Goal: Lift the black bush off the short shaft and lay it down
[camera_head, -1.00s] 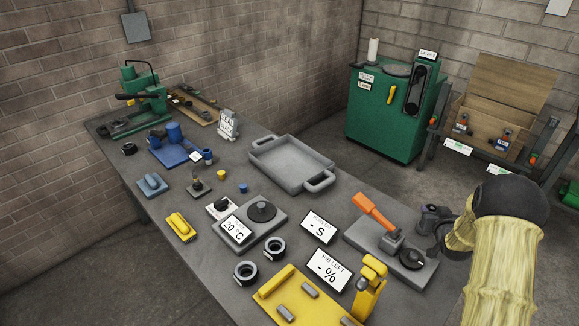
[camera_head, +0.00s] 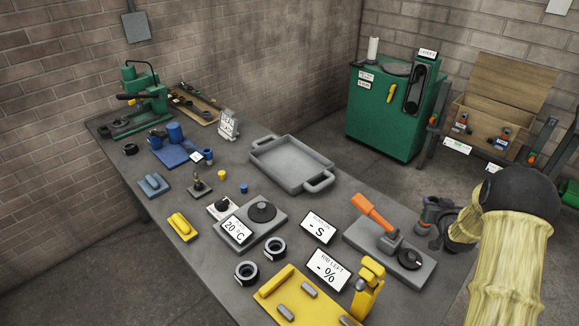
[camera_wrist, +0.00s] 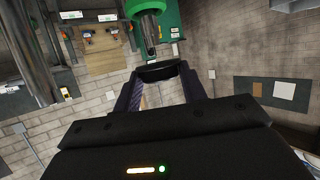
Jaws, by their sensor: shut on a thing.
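My gripper (camera_wrist: 161,76) is shut on a black bush (camera_wrist: 158,69), which spans the gap between the fingertips in the wrist view. A grey short shaft (camera_wrist: 150,36) sticks out of a green housing (camera_wrist: 148,7) just beyond the bush in that view. I cannot tell whether the bush is fully clear of the shaft's end. In the head view my gripper (camera_head: 428,222) is partly hidden by my own arm, at the right beyond the bench end. The bush and the shaft cannot be made out there.
The bench holds a grey tray (camera_head: 255,158), two dark rings (camera_head: 247,281), a yellow fixture (camera_head: 266,294) and a grey plate with an orange lever (camera_head: 366,206). Bare bench top (camera_head: 190,262) shows at the left. A green cabinet (camera_head: 375,125) stands behind.

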